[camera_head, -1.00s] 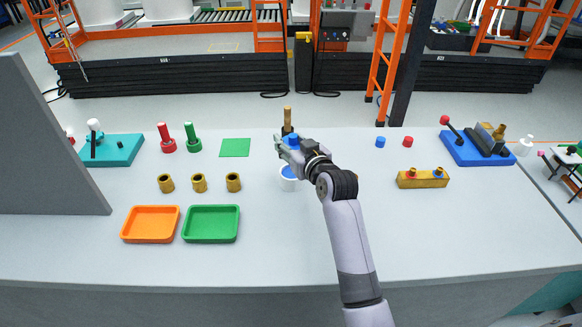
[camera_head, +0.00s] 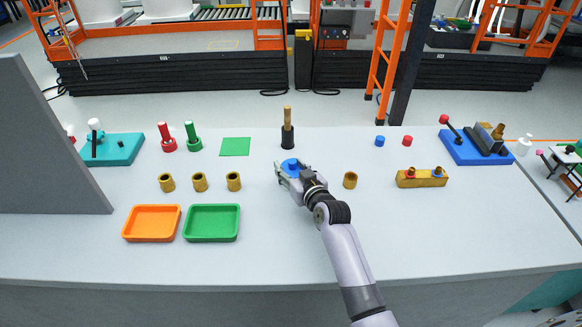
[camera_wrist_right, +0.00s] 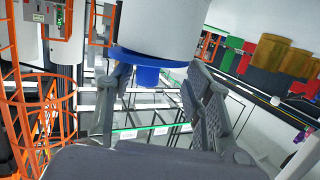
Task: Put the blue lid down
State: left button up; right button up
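The blue lid (camera_head: 292,163) with its blue knob shows at my right gripper (camera_head: 287,171) in the head view. In the wrist view, which looks upside down, the blue lid (camera_wrist_right: 147,72) lies against the end of a white round pot (camera_wrist_right: 172,28), its knob pointing away from the pot. The fingers of my right gripper (camera_wrist_right: 155,85) stand on both sides of the knob, with visible gaps, so they look open. The gripper hides most of the pot in the head view. My left gripper is not in view.
A black post with a brass top (camera_head: 288,133) stands behind the gripper. A brass cup (camera_head: 350,180) stands to the right, several others to the left. Orange (camera_head: 127,238) and green (camera_head: 185,238) trays lie front left. A grey panel (camera_head: 40,150) bounds the left side.

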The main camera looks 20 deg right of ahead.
jog(key=shift+o, duration=1.2)
jog(key=shift+r, duration=0.1)
